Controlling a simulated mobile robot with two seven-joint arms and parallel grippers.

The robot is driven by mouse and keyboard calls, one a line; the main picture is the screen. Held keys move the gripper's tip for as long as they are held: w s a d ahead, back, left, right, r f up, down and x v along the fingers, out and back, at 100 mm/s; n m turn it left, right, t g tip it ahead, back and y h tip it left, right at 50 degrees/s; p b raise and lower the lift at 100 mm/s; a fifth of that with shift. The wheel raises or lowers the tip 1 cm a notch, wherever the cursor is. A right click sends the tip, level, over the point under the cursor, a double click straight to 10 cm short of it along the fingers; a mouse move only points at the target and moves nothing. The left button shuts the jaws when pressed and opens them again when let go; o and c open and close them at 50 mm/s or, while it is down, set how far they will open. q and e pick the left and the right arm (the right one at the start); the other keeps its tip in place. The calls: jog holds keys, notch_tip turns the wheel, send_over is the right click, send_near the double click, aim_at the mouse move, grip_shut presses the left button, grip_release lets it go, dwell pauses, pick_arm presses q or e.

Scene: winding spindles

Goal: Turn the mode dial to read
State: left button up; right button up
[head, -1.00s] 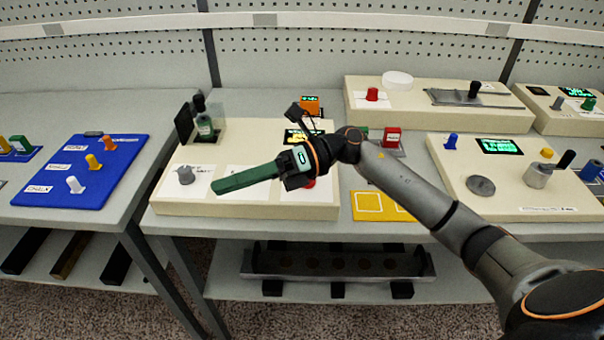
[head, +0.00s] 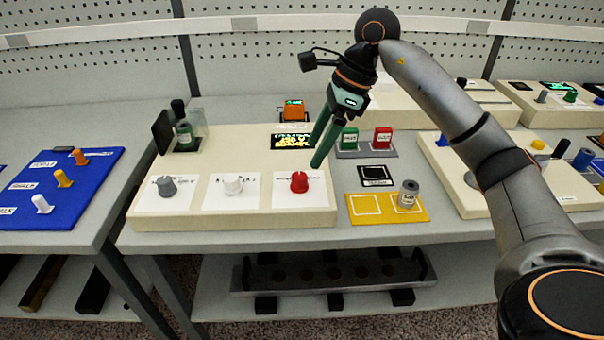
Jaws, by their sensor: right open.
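A cream console (head: 235,146) on the bench carries a grey dial (head: 166,186), a white dial (head: 233,184) and a red dial (head: 299,182), each on a white label card. The print is too small to read, so I cannot tell which is the mode dial. A small lit display (head: 293,142) sits behind the red dial. My right gripper (head: 315,155) has green fingers, open and empty, pointing down above and slightly behind the red dial, apart from it. My left gripper is not in view.
A yellow mat (head: 386,215) with a grey canister (head: 408,194) on it lies right of the console. Green (head: 349,138) and red (head: 383,137) blocks stand behind. A bottle (head: 185,135) stands at the console's back left. A blue panel (head: 62,200) with knobs is far left.

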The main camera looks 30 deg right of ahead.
aim_at(301, 175)
jog(key=x, duration=0.7)
jog(key=shift+a+f, duration=0.1)
jog(key=shift+f, duration=0.1)
jog(key=shift+c, duration=0.3)
grip_shut()
